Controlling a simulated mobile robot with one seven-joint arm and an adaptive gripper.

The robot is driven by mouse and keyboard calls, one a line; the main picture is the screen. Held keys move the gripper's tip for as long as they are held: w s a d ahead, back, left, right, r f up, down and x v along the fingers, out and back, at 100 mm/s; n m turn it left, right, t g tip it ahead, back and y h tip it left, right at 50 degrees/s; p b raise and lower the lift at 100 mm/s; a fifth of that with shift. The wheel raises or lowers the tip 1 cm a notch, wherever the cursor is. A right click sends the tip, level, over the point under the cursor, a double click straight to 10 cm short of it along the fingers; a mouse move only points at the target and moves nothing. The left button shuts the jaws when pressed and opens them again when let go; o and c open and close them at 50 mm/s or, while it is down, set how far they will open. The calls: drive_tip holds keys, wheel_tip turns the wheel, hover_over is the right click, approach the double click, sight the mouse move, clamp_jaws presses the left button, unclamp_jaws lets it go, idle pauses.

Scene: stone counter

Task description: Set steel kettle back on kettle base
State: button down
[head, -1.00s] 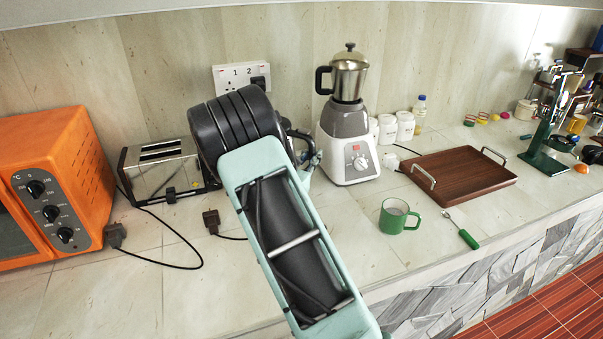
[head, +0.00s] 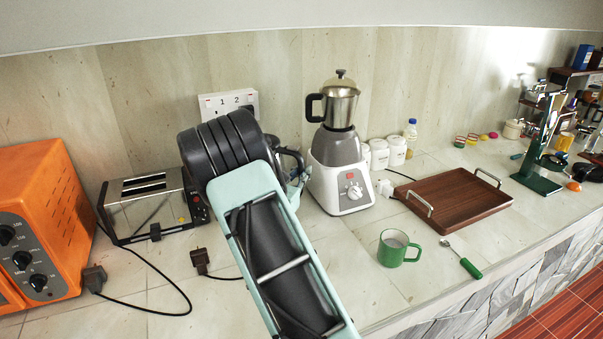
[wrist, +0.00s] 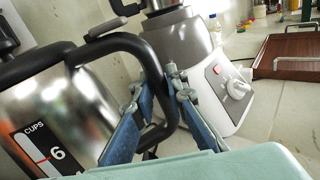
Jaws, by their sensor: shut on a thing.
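The steel kettle (wrist: 70,110) fills the left of the wrist view, with a black handle (wrist: 165,75) and a cups gauge marked 6. My gripper (wrist: 158,95) is shut on this handle, its blue fingers on either side of it. In the head view my arm hides most of the kettle; part of the black handle (head: 292,155) shows beside my wrist. I cannot make out the kettle base in either view. How far the kettle is above the counter cannot be told.
A steel toaster (head: 150,208) and an orange oven (head: 40,215) stand left. A mixer grinder (head: 340,170) stands close right of my gripper.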

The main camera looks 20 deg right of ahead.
drive_tip(key=shift+w+r, duration=0.1)
drive_tip(key=shift+r, duration=0.2)
drive_tip(key=shift+f+b, duration=2.3)
drive_tip(key=shift+f, duration=0.05)
drive_tip(key=shift+b, duration=0.3)
drive_tip(key=shift+f+b, duration=0.85)
drive_tip(key=shift+b, duration=0.25)
idle(1.9)
idle(0.4)
drive_tip(key=c, duration=1.9)
unclamp_jaws()
drive_tip(key=shift+o, duration=0.3)
drive_tip(key=shift+f, duration=0.15)
